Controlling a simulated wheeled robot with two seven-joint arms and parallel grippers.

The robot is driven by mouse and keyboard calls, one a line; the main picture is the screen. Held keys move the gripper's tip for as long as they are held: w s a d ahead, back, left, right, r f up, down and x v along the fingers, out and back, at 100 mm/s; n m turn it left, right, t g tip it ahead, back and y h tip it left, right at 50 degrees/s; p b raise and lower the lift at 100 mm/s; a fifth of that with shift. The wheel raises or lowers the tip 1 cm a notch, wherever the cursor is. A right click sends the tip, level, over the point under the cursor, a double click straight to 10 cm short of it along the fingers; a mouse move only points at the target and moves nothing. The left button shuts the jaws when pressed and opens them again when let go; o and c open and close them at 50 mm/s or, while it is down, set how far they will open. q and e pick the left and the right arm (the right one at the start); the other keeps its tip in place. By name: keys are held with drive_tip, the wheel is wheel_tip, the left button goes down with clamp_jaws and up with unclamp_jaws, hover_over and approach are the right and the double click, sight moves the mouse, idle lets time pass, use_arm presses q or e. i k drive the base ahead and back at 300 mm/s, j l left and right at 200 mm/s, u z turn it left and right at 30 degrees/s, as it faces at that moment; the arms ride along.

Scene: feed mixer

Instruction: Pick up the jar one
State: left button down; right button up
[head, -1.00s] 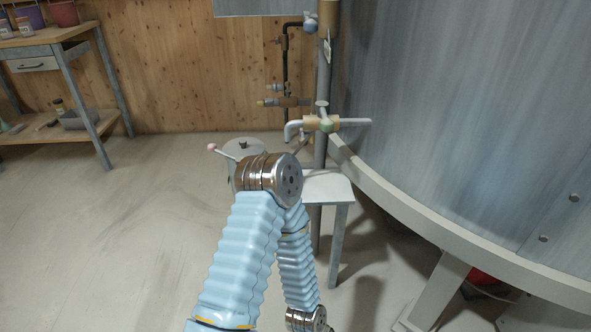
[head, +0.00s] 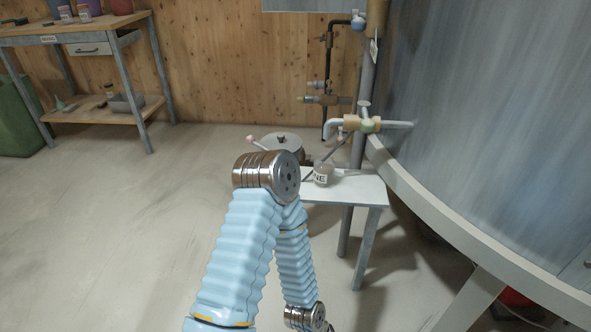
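One of my arms, in a blue ribbed sleeve, rises from the bottom of the head view and bends back down in front of the table's left part. No fingertips of either gripper show.
A lidded grey pot (head: 283,143) stands behind my arm. A tap (head: 362,124) on a vertical pipe hangs above the table. A large metal tank (head: 490,120) fills the right side. A workbench (head: 75,32) with jars and buckets stands back left. The floor at left is clear.

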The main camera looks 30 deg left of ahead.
sight(323, 172)
drive_tip(key=u, duration=0.9)
